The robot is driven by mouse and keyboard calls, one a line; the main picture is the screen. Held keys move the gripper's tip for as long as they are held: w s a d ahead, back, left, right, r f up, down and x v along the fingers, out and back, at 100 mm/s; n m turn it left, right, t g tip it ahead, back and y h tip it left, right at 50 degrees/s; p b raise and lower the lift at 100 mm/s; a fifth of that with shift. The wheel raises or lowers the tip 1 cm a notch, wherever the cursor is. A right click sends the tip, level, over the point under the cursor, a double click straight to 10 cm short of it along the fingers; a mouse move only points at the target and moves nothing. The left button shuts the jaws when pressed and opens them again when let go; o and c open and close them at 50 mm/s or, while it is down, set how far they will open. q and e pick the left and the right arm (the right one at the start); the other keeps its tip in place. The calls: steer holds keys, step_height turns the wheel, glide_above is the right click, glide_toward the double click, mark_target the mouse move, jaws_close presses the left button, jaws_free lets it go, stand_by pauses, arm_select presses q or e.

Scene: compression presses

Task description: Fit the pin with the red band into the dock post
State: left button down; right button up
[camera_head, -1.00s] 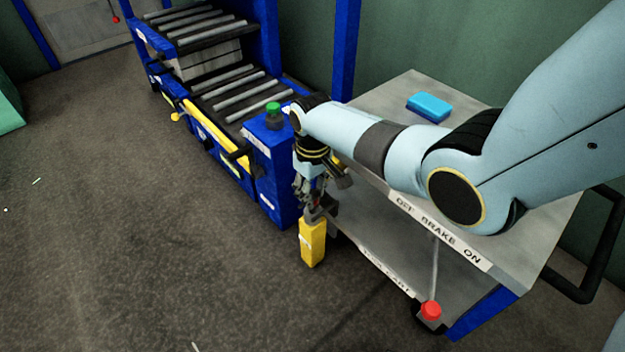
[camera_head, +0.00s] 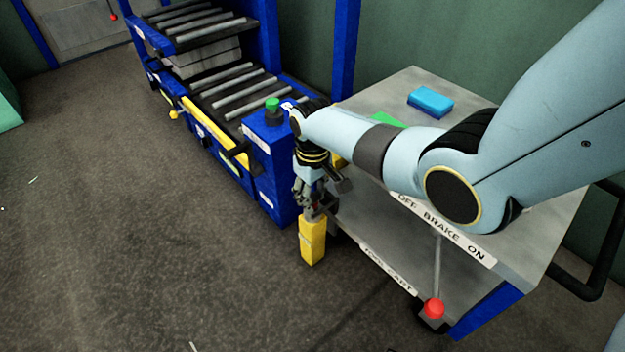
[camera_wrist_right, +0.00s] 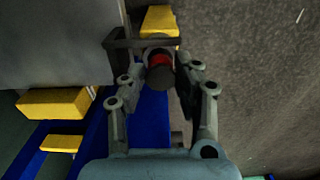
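The pin with the red band (camera_wrist_right: 160,62) shows in the right wrist view between the fingertips of my right gripper (camera_wrist_right: 165,70), which look closed on its sides. The yellow dock post (camera_head: 313,242) stands at the corner of the cart, and its top also shows in the right wrist view (camera_wrist_right: 159,20). A dark grey bracket (camera_wrist_right: 122,44) lies at the post's head, right by the pin. My right gripper (camera_head: 309,195) is directly above the post in the head view. I cannot tell how deep the pin sits in it. My left gripper is out of view.
A grey cart (camera_head: 513,232) with a brake label stands right of the post, with a blue block (camera_head: 430,102) and a green item (camera_head: 387,120) on top. A red knob (camera_head: 433,308) is at its lower front. A blue roller press (camera_head: 262,165) stands behind left.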

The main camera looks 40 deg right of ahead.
mark_target(313, 197)
steer(key=o, duration=0.4)
steer(key=shift+r, duration=0.1)
step_height(313, 197, up, 7)
steer(key=shift+r, duration=0.2)
stand_by(0.6)
